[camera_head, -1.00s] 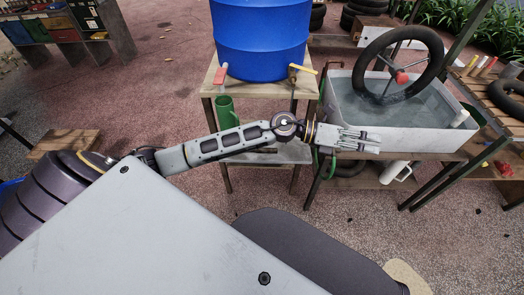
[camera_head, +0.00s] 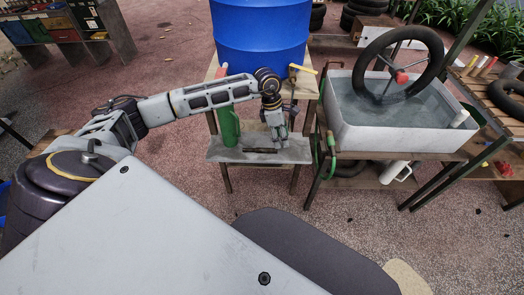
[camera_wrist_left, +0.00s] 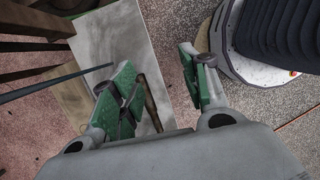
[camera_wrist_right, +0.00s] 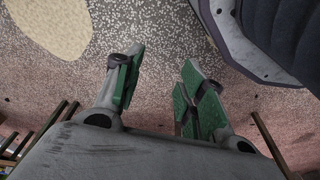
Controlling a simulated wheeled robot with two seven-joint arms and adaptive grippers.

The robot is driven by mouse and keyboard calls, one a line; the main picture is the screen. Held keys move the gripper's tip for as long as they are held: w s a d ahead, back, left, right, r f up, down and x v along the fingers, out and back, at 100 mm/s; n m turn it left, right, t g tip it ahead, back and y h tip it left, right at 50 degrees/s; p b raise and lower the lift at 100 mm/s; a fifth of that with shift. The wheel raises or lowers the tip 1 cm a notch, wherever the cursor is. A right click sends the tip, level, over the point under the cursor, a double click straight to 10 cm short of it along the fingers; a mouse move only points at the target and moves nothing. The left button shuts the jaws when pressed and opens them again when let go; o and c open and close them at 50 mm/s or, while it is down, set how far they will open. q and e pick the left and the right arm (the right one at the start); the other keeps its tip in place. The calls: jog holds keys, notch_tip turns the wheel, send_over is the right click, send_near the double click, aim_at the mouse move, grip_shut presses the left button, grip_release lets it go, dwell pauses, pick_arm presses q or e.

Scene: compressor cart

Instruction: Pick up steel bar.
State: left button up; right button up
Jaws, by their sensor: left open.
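The steel bar (camera_head: 260,150) is a thin dark bar lying flat near the front edge of the grey lower shelf (camera_head: 222,153) under the blue barrel's table. My left gripper (camera_head: 277,140) points down over the shelf, close to the bar's right end in the head view. In the left wrist view the bar (camera_wrist_left: 150,104) shows partly behind the left-hand finger of the open left gripper (camera_wrist_left: 157,60), with nothing held. My right gripper (camera_wrist_right: 165,72) is open and empty over gravel, seen only in the right wrist view.
A green bottle-like container (camera_head: 229,128) stands on the shelf left of the gripper. The blue barrel (camera_head: 262,40) stands on the tabletop above. To the right is a water tub (camera_head: 400,137) with a black wheel (camera_head: 436,62). Table legs flank the shelf.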

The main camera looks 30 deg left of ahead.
pick_arm(q)
jog(key=a+r+y, duration=0.1)
jog(key=a+y, duration=0.2)
jog(key=a, duration=0.6)
jog(key=shift+g, duration=0.3)
pick_arm(e)
jog(key=shift+s+f, duration=0.35)
jog(key=shift+f, duration=0.45)
pick_arm(q)
jog(key=b, duration=0.1)
send_over(260, 149)
notch_tip(260, 149, down, 7)
jog(key=shift+w+f, duration=0.15)
jog(key=shift+f, duration=0.65)
pick_arm(e)
jog(key=r, duration=0.2)
jog(key=a+r, duration=0.1)
jog(key=shift+w+r, duration=0.35)
jog(key=shift+s+f+g, duration=0.1)
jog(key=shift+s+g, duration=0.05)
jog(key=shift+g, duration=0.15)
